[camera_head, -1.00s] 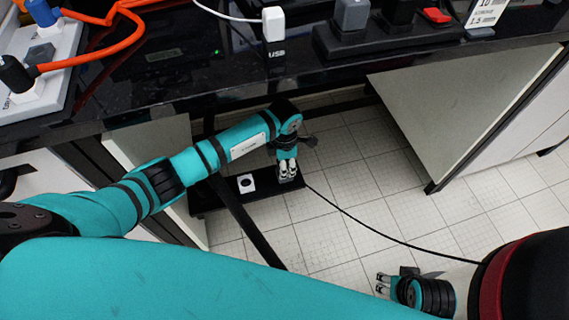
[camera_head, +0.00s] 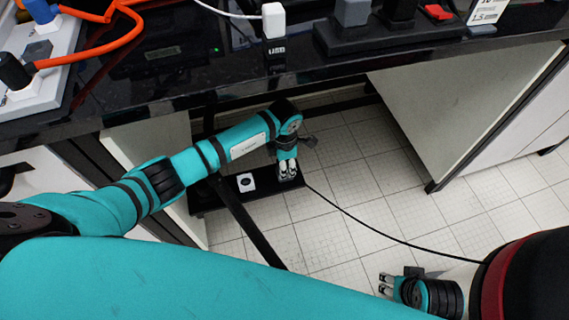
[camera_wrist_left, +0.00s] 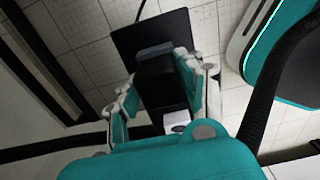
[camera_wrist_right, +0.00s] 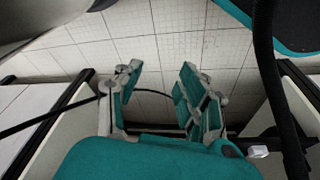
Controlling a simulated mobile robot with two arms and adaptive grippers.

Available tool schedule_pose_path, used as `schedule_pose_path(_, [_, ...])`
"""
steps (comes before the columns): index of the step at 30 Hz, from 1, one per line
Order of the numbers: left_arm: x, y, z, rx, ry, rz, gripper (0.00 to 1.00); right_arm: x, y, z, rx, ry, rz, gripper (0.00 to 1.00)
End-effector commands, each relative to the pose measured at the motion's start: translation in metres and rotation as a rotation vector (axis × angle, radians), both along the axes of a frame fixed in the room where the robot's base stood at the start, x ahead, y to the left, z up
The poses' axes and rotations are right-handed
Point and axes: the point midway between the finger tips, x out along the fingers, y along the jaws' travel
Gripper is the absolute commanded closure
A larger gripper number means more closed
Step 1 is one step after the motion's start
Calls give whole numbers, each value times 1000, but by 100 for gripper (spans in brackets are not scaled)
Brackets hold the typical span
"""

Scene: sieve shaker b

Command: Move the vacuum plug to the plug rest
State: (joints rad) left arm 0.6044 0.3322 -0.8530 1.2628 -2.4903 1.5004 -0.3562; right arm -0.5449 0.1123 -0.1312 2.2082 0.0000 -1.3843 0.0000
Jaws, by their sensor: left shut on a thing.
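My left gripper (camera_head: 288,170) is low under the bench, over a dark low shelf (camera_head: 206,198). In the left wrist view its fingers (camera_wrist_left: 160,85) are shut on a black plug (camera_wrist_left: 157,75) with a grey end. In the head view the plug is mostly hidden by the fingers. A black cord (camera_head: 365,222) runs from there to the right. A white block with a dark round mark (camera_head: 246,184) sits on the shelf beside the gripper. I cannot tell which part is the plug rest. My right gripper (camera_head: 386,284) is open and empty above the floor (camera_wrist_right: 160,80).
The black bench top (camera_head: 170,80) overhangs the left arm. It carries a socket strip (camera_head: 40,70) with orange cables, a white USB plug (camera_head: 273,22) and a black block (camera_head: 350,38). A white cabinet (camera_head: 460,110) stands right; tiled floor lies open between.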

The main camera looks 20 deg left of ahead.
Motion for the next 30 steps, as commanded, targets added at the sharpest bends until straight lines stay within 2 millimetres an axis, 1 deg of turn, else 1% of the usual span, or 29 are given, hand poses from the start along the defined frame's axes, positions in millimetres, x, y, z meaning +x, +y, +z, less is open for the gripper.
schedule_pose_path(13, [1, 0, -2, -1, -3, 0, 100, 1, -1, 10, -3, -12, 2, 60])
schedule_pose_path(14, [1, 0, -2, -1, -3, 0, 60, 1, -1, 12, -4, -13, 2, 60])
schedule_pose_path(19, [1, 0, -2, -1, -2, 0, 38, 2, -2, 14, -3, -16, 2, 60])
schedule_pose_path(20, [1, 0, -2, -1, -2, 0, 35, 2, -2, 14, -3, -16, 2, 60])
schedule_pose_path(27, [1, 0, -2, 0, -1, 0, 35, 4, -1, 12, -2, -15, 1, 60])
schedule_pose_path(30, [1, 0, 3, -2, -1, 0, 35, 4, 0, 16, 1, -16, 1, 60])
